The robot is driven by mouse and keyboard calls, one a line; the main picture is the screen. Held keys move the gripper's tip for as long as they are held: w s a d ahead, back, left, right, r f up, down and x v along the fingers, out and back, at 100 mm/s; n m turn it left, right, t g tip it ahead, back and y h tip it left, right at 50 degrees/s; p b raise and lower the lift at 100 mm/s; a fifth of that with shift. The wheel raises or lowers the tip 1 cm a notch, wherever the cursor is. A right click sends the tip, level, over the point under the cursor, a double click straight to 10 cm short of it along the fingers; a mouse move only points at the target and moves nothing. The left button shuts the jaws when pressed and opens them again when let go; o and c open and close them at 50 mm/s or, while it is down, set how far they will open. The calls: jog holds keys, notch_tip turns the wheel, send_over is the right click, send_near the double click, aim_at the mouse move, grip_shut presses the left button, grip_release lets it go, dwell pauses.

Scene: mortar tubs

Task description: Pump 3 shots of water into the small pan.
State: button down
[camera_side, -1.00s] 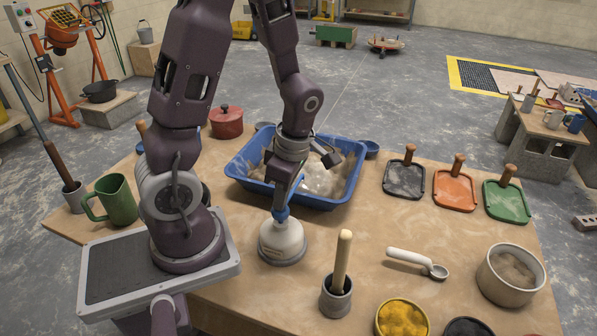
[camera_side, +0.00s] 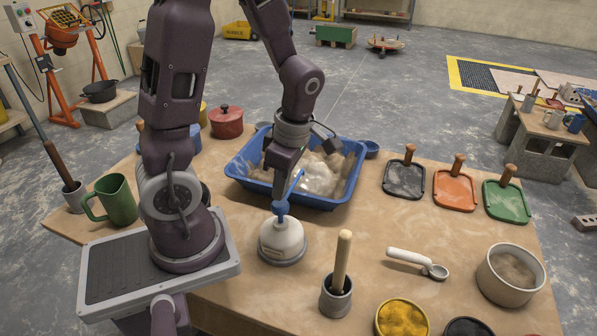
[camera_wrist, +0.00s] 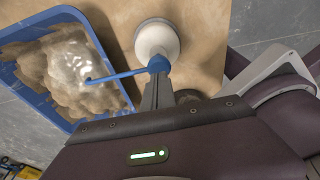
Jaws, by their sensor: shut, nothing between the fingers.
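A white dispenser (camera_side: 283,240) with a blue pump head (camera_side: 281,208) stands upright on the table in front of the blue tub (camera_side: 237,172). Its thin blue spout (camera_wrist: 118,74) reaches over the tub in the wrist view. The tub holds sandy, pale material with a shiny whitish patch. My gripper (camera_side: 280,194) is shut and empty, pointing down right over the pump head. The wrist view also shows my gripper (camera_wrist: 157,78) at the blue head; I cannot tell whether they touch. I cannot tell which vessel is the small pan.
A grey pot (camera_side: 510,292) of sandy material stands at the right. A scoop (camera_side: 415,262), a cup with a wooden-handled tool (camera_side: 337,295) and a yellow powder bowl (camera_side: 401,318) lie nearby. A green mug (camera_side: 117,200) and red lidded pot (camera_side: 226,122) stand left.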

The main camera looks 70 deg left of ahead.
notch_tip(320, 180, up, 6)
dwell(0.4)
jog(key=s+d+r+m+t, duration=0.2)
jog(key=d+r+m, duration=0.3)
jog(key=m, duration=0.8)
jog(key=s+d+r+m+t+h, duration=0.1)
jog(key=s+d+r+m+t, duration=0.2)
jog(key=m, duration=1.1)
notch_tip(320, 180, up, 3)
jog(key=d+t, duration=0.2)
jog(key=d, duration=0.1)
jog(key=shift+f+h, duration=0.2)
jog(key=shift+h, duration=0.1)
